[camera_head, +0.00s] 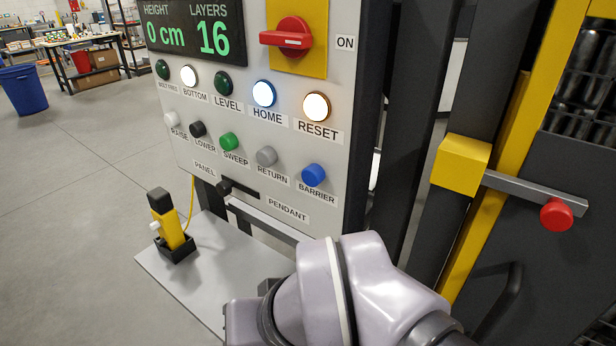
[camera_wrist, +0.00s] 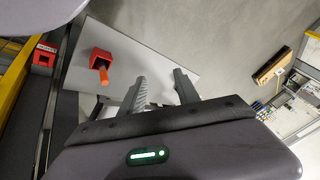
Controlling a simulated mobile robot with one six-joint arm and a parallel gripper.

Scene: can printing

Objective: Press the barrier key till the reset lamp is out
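The barrier key is a round blue button (camera_head: 314,175) at the lower right of the grey control panel (camera_head: 345,75) in the head view, above its BARRIER label. The reset lamp (camera_head: 315,106) glows warm white above its RESET label, so it is lit. My gripper (camera_wrist: 160,76) shows in the wrist view with its two fingers apart and nothing between them. It is over a pale plate and floor, and the barrier key is not visible there. In the head view my arm is below the panel, and the gripper is out of sight.
The HOME lamp (camera_head: 263,93) and BOTTOM lamp (camera_head: 188,75) are lit. A yellow pendant (camera_head: 168,223) stands in a black holder left of my arm. A yellow-framed gate with a red-knobbed latch (camera_head: 556,214) is at right. A red box (camera_wrist: 103,58) with an orange handle is near my fingers.

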